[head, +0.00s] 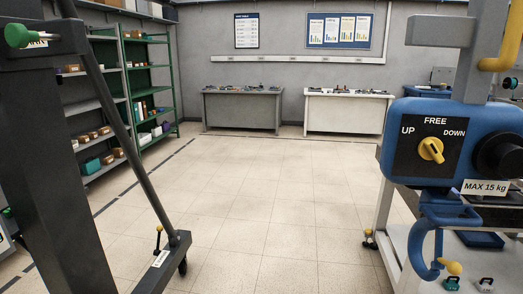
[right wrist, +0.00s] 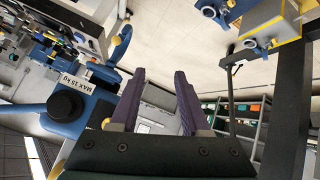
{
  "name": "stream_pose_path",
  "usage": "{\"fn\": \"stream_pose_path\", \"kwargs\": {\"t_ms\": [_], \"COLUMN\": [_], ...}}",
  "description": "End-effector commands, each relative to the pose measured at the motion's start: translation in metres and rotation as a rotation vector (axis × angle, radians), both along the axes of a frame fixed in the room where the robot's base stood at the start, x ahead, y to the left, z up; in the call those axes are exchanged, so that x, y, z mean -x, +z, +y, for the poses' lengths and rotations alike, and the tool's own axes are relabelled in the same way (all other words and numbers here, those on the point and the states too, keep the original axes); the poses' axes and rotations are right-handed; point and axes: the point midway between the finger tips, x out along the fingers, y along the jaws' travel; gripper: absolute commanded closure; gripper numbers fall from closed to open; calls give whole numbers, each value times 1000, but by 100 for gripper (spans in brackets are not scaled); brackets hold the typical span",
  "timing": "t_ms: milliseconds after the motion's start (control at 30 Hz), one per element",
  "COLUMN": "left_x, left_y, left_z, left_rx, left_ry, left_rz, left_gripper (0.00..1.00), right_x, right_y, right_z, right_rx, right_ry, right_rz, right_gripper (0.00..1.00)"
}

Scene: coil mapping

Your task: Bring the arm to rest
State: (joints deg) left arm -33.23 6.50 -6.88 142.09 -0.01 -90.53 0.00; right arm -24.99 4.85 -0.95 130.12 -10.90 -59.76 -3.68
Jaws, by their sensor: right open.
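My right gripper (right wrist: 161,76) shows in the right wrist view. Its two purple fingers stand apart with nothing between them. My left gripper is in neither view, and neither arm shows in the head view. A blue unit (head: 402,168) with a yellow knob (head: 431,149) on a black panel marked UP, FREE and DOWN hangs at the right of the head view. It carries a "MAX 15 kg" label (head: 485,187) and a blue hook (head: 420,262) below. The blue unit (right wrist: 72,128) also shows left of my right gripper in the wrist view, apart from the fingers.
A dark frame (head: 60,150) with a slanted brace stands at the left. Green shelving (head: 128,90) holds boxes behind it. A grey bench (head: 240,112) and a white bench (head: 345,115) stand at the back wall. The middle floor (head: 260,200) is clear.

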Motion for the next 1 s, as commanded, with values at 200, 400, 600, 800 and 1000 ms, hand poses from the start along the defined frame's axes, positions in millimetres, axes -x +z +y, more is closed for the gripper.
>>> {"fn": "stream_pose_path", "kwargs": {"t_ms": [200,400,600,800,1000], "left_x": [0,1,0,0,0], "left_y": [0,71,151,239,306], "left_z": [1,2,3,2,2], "left_rx": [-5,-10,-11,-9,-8], "left_ry": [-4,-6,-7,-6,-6], "left_rz": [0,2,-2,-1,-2], "left_gripper": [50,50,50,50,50], "right_x": [108,124,123,123,123], "right_y": [-29,41,119,208,274], "right_z": [54,60,60,59,59], "right_rx": [-193,-212,-210,-210,-209], "right_ry": [34,39,38,38,37], "right_rz": [434,497,495,495,495], "right_gripper": [54,54,54,54,54]}}
